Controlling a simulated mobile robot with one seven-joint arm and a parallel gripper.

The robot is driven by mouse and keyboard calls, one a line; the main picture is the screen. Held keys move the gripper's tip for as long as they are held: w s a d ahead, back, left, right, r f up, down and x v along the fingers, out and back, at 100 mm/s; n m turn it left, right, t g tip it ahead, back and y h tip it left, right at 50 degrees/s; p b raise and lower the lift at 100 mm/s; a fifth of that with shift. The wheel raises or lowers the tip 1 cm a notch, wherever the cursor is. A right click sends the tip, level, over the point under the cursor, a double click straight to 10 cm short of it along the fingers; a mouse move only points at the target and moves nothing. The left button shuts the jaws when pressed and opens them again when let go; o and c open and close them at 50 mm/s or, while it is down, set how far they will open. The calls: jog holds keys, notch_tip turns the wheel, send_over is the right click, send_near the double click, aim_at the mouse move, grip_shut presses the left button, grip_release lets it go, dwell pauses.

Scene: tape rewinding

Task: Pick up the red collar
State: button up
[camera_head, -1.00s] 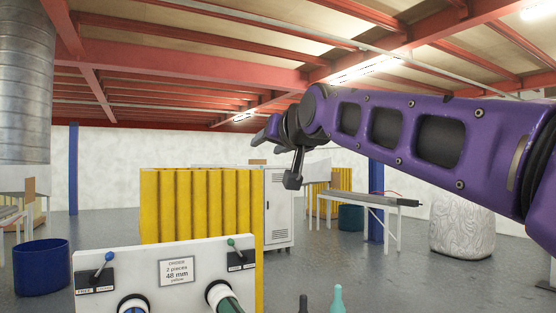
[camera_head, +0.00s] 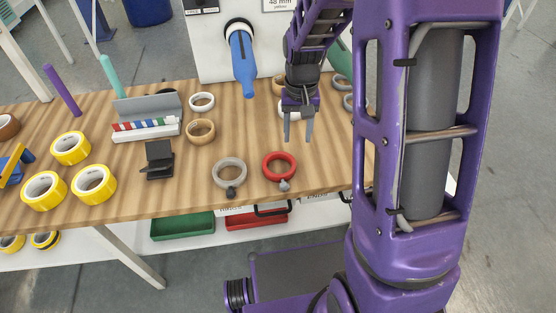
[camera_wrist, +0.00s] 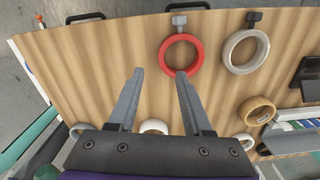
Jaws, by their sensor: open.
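The red collar (camera_head: 279,167) is a red ring with a small grey knob. It lies flat near the front edge of the wooden table (camera_head: 215,192), right of a grey collar (camera_head: 229,173). It also shows in the wrist view (camera_wrist: 181,55), with its knob toward the table edge. My gripper (camera_head: 298,141) is open and empty, pointing down above the table, a little behind and right of the red collar. In the wrist view my gripper's fingers (camera_wrist: 161,73) are spread, with the red collar just beyond and to the right of the fingertips.
Tape rolls (camera_head: 94,185) and a tan ring (camera_head: 201,130) lie to the left. A small black stand (camera_head: 159,160) is left of the grey collar. A panel with a blue spindle (camera_head: 242,64) stands behind. Green (camera_head: 183,226) and red bins sit below the front edge.

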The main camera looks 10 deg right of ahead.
aim_at(294, 163)
jog(key=f, duration=0.8)
jog(key=w+f, duration=0.1)
jog(key=f, duration=0.2)
jog(key=shift+a+f+b, duration=0.15)
jog(key=shift+f+b, duration=0.2)
jog(key=shift+f, duration=0.05)
grip_shut()
dwell(0.9)
